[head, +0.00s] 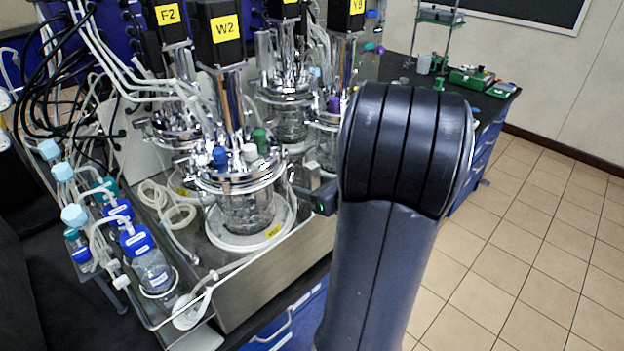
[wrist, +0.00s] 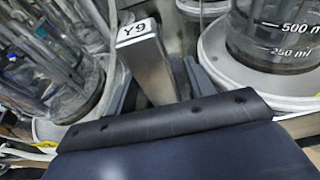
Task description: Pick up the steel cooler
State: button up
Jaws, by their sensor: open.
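The steel cooler (wrist: 150,72) is an upright, flat metal block with a white label reading Y9 on its top end. In the wrist view it stands between two glass vessels. My gripper (wrist: 154,90) is open, with one grey finger on each side of the cooler's lower visible part. Whether the fingers touch it I cannot tell. The cooler's lower end is hidden behind my gripper's body. In the head view a small steel block (head: 311,176), likely the cooler, shows beside the front vessel, with my gripper (head: 322,198) at it, partly hidden by my arm.
The front glass vessel (head: 245,210) with the W2 motor (head: 218,35) stands close left of my gripper. Other vessels stand behind. Tubes and blue-capped bottles (head: 150,265) are at the left. A dark bench (head: 400,70) runs behind; open tiled floor (head: 540,260) lies right.

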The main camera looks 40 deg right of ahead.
jog(key=shift+c, duration=0.3)
grip_shut()
jog(key=shift+r, duration=0.15)
